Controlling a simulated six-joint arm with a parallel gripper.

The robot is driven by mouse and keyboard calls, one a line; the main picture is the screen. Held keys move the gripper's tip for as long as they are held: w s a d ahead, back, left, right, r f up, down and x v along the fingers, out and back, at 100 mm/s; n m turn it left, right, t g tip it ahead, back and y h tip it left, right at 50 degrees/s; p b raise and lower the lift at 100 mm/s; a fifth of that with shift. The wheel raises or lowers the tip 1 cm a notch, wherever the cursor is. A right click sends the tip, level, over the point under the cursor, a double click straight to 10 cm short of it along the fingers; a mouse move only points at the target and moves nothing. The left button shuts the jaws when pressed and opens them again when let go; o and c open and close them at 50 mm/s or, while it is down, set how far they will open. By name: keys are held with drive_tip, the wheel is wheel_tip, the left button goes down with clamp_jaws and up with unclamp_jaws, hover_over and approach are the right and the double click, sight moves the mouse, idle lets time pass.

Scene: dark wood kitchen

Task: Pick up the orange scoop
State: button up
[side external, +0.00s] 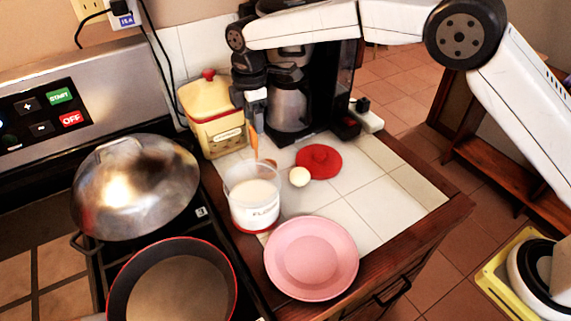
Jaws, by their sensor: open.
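The orange scoop (254,146) shows as a narrow orange handle standing upright at the back rim of the clear flour container (254,212). Its lower part is hidden, and I cannot tell how deep it sits in the white flour. My gripper (254,118) points down just above the container, with its fingers at the top of the handle. It is open. I cannot tell whether the handle lies between the fingers or touches them.
A red lid (328,165) and an egg (299,177) lie right of the container. A pink plate (345,277) is in front. A yellow canister (207,105) and coffee maker (345,75) stand behind. A pan (228,265) and domed lid (135,190) are left. Tiles at right are clear.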

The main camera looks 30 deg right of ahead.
sight(257, 147)
drive_tip(key=shift+s+d+f, duration=0.1)
drive_tip(key=shift+f, duration=2.45)
clamp_jaws()
